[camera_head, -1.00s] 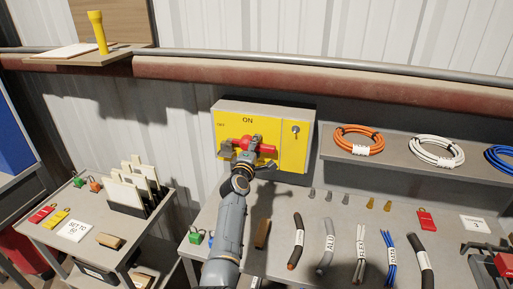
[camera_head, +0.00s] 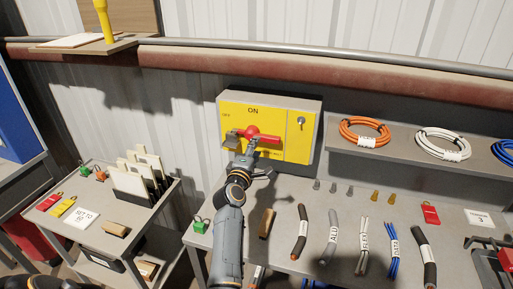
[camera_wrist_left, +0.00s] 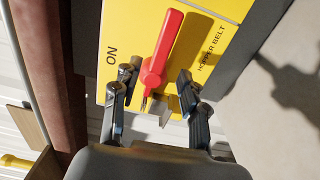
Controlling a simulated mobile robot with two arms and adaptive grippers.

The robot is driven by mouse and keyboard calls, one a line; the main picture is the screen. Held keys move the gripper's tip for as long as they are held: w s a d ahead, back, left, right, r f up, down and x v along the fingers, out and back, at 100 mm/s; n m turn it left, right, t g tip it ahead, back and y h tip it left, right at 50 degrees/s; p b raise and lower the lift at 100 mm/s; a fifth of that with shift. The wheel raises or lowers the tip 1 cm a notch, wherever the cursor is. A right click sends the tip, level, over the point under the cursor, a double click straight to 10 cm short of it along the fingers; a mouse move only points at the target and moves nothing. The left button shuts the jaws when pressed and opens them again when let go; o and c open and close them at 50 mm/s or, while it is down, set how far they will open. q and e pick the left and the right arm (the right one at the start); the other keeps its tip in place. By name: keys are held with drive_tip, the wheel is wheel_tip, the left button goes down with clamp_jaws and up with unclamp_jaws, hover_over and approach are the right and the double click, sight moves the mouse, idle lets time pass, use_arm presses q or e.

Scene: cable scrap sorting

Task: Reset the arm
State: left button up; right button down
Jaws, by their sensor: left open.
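My left gripper (camera_head: 252,166) is open and empty in front of the yellow switch box (camera_head: 289,151), just below its red handle (camera_head: 262,136). In the head view the handle lies roughly level, under the word ON. In the left wrist view the red handle (camera_wrist_left: 165,45) shows beyond and between the spread fingers of the left gripper (camera_wrist_left: 156,78), and nothing is held. A grey metal piece (camera_head: 231,140) sits at the handle's left. My right gripper is not in view.
A grey bench holds several cable pieces, including a black one (camera_head: 302,232), and a red tag (camera_head: 430,213). A shelf (camera_head: 390,157) with cable coils is to the right. A small cart (camera_head: 62,244) with tags and upright panels stands left.

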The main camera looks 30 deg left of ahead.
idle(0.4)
use_arm(q)
drive_tip(key=s+d+f+m+g+h, duration=0.55)
drive_tip(key=s+d+f+m, duration=0.6)
drive_tip(key=s+m, duration=0.3)
drive_tip(key=s+d+f+m+g, duration=0.2)
drive_tip(key=s+m+g, duration=0.1)
drive_tip(key=s, duration=0.6)
drive_tip(key=s+d+f+m+g+y, duration=0.1)
drive_tip(key=s+d+f+m+g, duration=0.15)
drive_tip(key=s, duration=0.65)
drive_tip(key=s+d+f+m+g, duration=0.1)
drive_tip(key=s+f+m+g, duration=0.15)
drive_tip(key=s, duration=0.65)
wheel_tip(320, 180, down, 26)
drive_tip(key=f+g+b, duration=0.1)
drive_tip(key=g+b, duration=0.1)
drive_tip(key=b, duration=0.1)
drive_tip(key=s+a+f+g+b, duration=0.1)
drive_tip(key=s+a+f, duration=0.1)
drive_tip(key=s+f, duration=1.6)
drive_tip(key=shift+s+a+f+m+b, duration=0.15)
drive_tip(key=shift+a+f+m+b, duration=0.25)
drive_tip(key=shift+f, duration=0.25)
